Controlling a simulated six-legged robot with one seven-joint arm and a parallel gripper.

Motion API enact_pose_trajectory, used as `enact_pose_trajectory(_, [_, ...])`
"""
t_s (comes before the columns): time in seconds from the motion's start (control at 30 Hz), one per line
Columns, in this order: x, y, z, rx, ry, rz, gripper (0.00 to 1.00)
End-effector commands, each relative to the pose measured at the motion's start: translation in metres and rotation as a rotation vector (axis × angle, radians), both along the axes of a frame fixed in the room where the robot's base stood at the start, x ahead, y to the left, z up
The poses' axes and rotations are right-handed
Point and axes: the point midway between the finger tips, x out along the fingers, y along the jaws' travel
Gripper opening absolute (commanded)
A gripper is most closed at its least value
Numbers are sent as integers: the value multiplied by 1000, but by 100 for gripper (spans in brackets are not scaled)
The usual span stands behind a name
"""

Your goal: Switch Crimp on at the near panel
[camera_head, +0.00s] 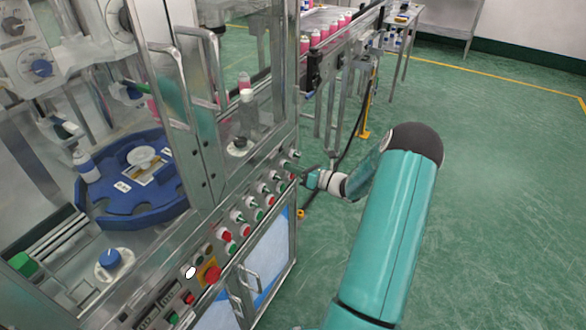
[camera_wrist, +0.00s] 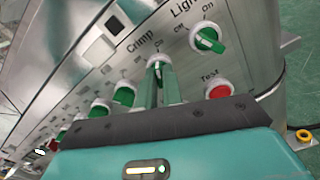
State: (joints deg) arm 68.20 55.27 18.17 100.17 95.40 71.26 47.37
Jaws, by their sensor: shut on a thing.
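The Crimp switch (camera_wrist: 157,65) is a green knob with a pale line on its face, under the label "Crimp" on the metal panel (camera_wrist: 85,75) in the wrist view. The fingers of my gripper (camera_wrist: 160,80) are shut on this knob, one on each side, and partly cover it. I cannot tell clearly whether it points to Off or On. In the head view my gripper (camera_head: 304,173) reaches the far end of the machine's front panel (camera_head: 222,222), where the gripped knob is too small to make out.
The green Light switch (camera_wrist: 208,40) is up and right of the Crimp switch, and the red Test button (camera_wrist: 220,91) is at its lower right. More green knobs, such as one to the left (camera_wrist: 124,95), run along the panel. The green floor (camera_head: 490,170) to the right is clear.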

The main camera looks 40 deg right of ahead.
Motion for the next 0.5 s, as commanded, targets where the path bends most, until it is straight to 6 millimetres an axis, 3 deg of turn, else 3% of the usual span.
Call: enact_pose_trajectory(0.5, [-1,0,0,116,42,-1,0])
